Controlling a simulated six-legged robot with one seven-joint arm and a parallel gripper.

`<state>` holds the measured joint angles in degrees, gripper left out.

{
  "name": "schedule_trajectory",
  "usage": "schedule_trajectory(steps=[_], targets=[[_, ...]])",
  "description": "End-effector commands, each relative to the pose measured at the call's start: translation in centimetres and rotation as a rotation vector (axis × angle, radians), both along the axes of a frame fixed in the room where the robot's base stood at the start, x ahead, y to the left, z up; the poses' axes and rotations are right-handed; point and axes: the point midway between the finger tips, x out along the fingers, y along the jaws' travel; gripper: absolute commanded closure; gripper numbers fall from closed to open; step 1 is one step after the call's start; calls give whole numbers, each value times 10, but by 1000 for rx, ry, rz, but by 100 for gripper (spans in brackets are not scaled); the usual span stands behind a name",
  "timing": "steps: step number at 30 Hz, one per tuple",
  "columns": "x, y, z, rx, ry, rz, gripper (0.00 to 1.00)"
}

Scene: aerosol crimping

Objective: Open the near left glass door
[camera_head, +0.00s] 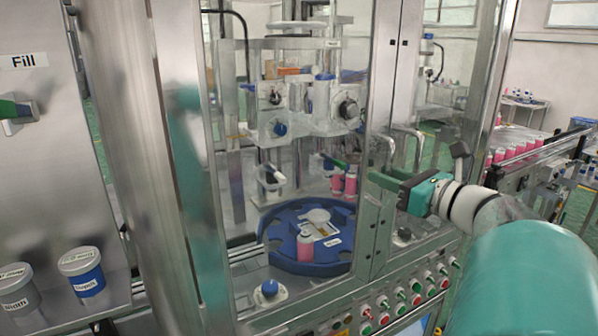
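The near left glass door (225,130) is a tall clear panel in a metal frame, and it looks shut. Two bent metal handles stand at the meeting door frames: a left handle (391,143) and a right handle (416,137). My gripper (376,178) reaches in from the right, its dark green fingers pointing left. The fingertips are at the door frame, just below the left handle and close to it. I cannot tell whether they touch it, or how far apart the fingers are. A green shape behind the glass may be their reflection.
Behind the glass are a blue rotary table (275,243) and pink cans (305,246). A button panel (420,290) lies below. Two labelled jars (82,272) stand on a ledge at left, under a "Fill" panel (30,75). A conveyor (545,155) with pink cans is at right.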

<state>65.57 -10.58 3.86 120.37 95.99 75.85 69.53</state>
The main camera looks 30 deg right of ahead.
Motion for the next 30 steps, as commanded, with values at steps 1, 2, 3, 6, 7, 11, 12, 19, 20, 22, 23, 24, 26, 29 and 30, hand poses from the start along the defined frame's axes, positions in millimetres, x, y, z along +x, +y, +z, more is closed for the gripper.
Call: schedule_trajectory(steps=[1,2,3,6,7,11,12,19,20,22,23,24,26,29,30], targets=[[1,0,0,0,0,-1,70],[1,0,0,0,0,-1,70],[1,0,0,0,0,-1,70],[1,0,0,0,0,-1,70],[1,0,0,0,0,-1,70],[1,0,0,0,0,-1,94],[1,0,0,0,0,-1,100],[1,0,0,0,0,-1,100],[1,0,0,0,0,-1,100],[1,0,0,0,1,-1,100],[1,0,0,0,1,-1,100],[1,0,0,0,1,-2,100],[1,-1,0,0,1,-4,100],[0,-1,0,0,1,-8,100],[0,-1,0,0,1,-10,100]])
